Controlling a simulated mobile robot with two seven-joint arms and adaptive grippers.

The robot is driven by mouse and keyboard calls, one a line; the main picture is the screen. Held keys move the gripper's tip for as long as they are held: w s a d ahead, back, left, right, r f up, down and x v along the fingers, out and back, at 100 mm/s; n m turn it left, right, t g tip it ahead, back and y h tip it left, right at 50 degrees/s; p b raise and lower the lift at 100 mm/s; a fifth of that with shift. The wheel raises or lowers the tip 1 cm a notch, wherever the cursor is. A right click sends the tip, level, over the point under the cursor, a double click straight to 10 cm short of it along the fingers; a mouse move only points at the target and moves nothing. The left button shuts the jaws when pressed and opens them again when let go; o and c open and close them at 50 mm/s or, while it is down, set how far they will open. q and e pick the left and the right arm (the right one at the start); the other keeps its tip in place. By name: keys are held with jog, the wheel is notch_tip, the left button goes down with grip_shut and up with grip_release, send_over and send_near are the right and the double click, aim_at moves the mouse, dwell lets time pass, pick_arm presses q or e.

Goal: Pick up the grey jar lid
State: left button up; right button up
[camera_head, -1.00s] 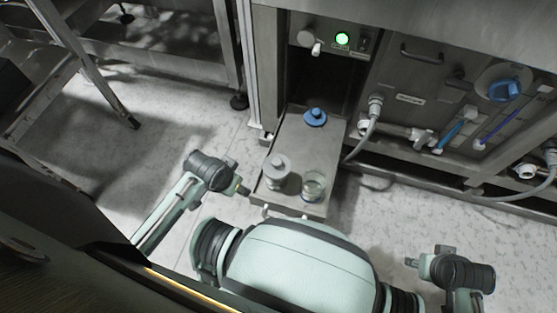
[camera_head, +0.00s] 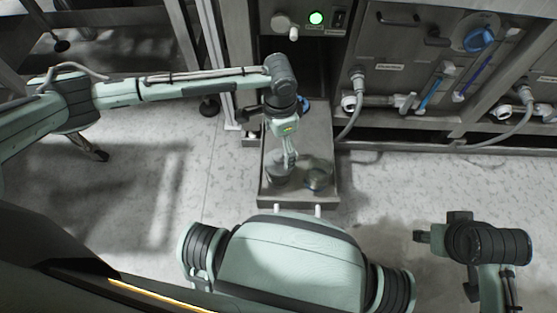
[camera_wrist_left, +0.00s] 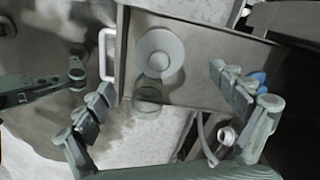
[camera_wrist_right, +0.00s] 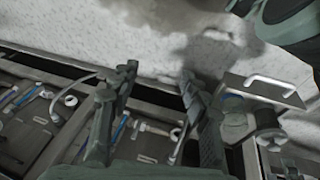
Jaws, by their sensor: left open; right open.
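The grey jar lid (camera_head: 277,178), a round disc with a raised knob, is at the near left of the metal drawer tray (camera_head: 325,145). It shows clearly in the left wrist view (camera_wrist_left: 160,42); I cannot tell what lies under it. A clear glass jar (camera_head: 318,180) stands beside it and also shows in the left wrist view (camera_wrist_left: 148,96). My left gripper (camera_head: 290,160) points down over the tray, by the lid. In the left wrist view its open fingers (camera_wrist_left: 162,80) are on either side, with nothing between them gripped. My right gripper (camera_head: 418,237) is open and empty, away at the right.
A blue knobbed lid (camera_head: 304,103) sits farther back on the tray, partly hidden by my left arm; the left wrist view shows part of it (camera_wrist_left: 259,78). The washer panel (camera_head: 385,60) with hoses stands behind. Open floor (camera_head: 375,205) lies right of the tray.

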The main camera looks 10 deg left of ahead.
aim_at(279, 157)
pick_arm(q)
notch_tip(279, 157, down, 6)
jog(key=shift+s+a+r+b, duration=0.1)
jog(key=shift+b, duration=0.4)
jog(key=shift+f, duration=0.4)
pick_arm(e)
jog(key=shift+w+a+r+t, duration=0.1)
jog(key=shift+a+r+t, duration=0.15)
jog(key=shift+r, duration=0.35)
jog(key=shift+w+a+r+t, duration=0.15)
jog(key=shift+r+t, duration=0.1)
jog(key=shift+r, duration=0.3)
